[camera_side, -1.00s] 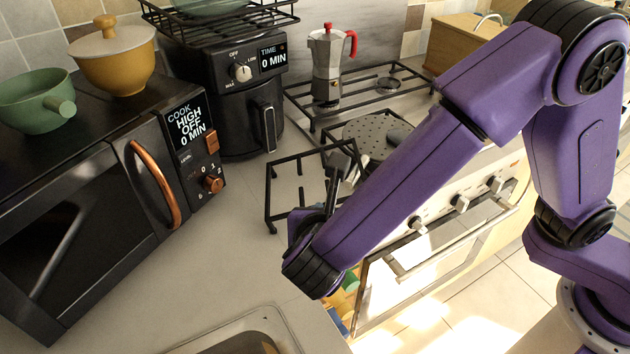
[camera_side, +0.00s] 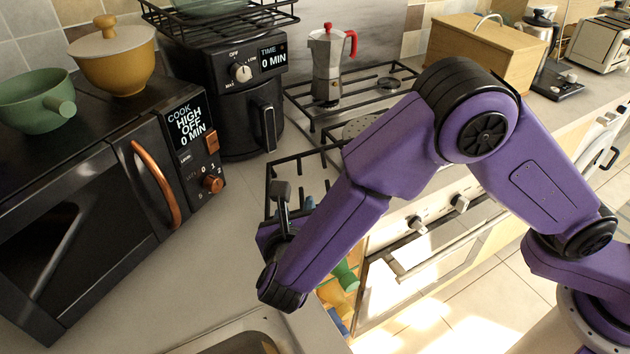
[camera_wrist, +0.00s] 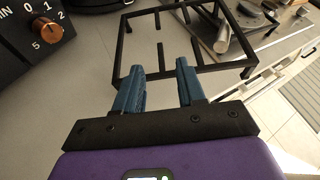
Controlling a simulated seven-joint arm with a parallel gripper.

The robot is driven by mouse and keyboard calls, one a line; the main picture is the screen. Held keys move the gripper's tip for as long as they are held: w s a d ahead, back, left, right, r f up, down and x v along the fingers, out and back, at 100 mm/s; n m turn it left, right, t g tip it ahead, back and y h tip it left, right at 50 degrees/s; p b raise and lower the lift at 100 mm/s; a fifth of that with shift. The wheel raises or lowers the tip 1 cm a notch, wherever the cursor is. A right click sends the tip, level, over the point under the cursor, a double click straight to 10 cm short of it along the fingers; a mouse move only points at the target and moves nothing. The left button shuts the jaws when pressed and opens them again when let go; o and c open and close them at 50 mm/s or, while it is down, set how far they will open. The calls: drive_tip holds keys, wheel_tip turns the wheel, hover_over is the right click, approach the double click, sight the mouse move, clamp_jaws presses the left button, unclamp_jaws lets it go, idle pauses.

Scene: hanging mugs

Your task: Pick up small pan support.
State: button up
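The small pan support is a square black metal frame with short inward bars. It lies on the counter in the side view (camera_side: 292,157), left of the hob and partly hidden behind my arm. In the wrist view the pan support (camera_wrist: 122,45) is just ahead of my fingertips.
A black microwave (camera_side: 90,200) stands at left, with an air fryer (camera_side: 215,90) behind. The hob holds a moka pot (camera_side: 327,65) and a perforated disc (camera_side: 360,127). A sink (camera_side: 235,340) is at the front. Counter between microwave and pan support is clear.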

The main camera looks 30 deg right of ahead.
sight(301, 190)
drive_tip(key=shift+x, duration=3.9)
drive_tip(key=shift+f, duration=0.1)
clamp_jaws()
